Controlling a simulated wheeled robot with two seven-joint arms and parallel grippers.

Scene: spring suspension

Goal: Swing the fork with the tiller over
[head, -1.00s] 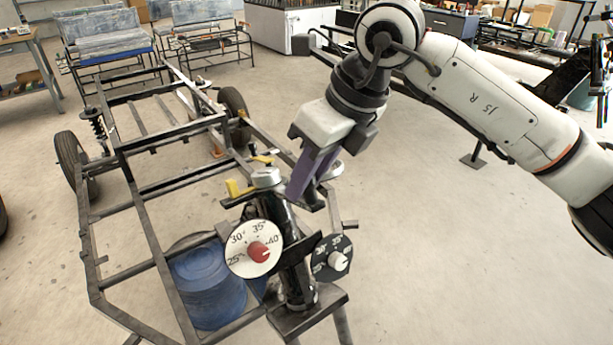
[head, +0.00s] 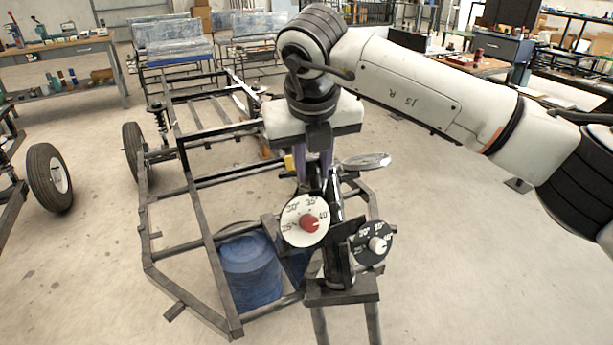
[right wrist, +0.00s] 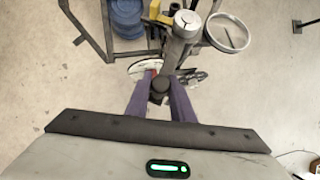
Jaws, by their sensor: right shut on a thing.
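The upright steering column (head: 341,262) stands at the front of the metal frame, on a dark block (head: 341,292) with two legs below it. It carries a white dial (head: 291,231) with a red knob and a smaller black dial (head: 360,254). My right gripper (head: 318,178) points down at the column's upper end, its purple fingers hiding part of it. The rest of the tiller is hard to make out. My left gripper is not in view.
The bare kart frame (head: 197,200) spreads behind and left of the column. A blue drum (head: 250,272) stands beside the column. A round silver disc (head: 367,161) is close right of my fingers.

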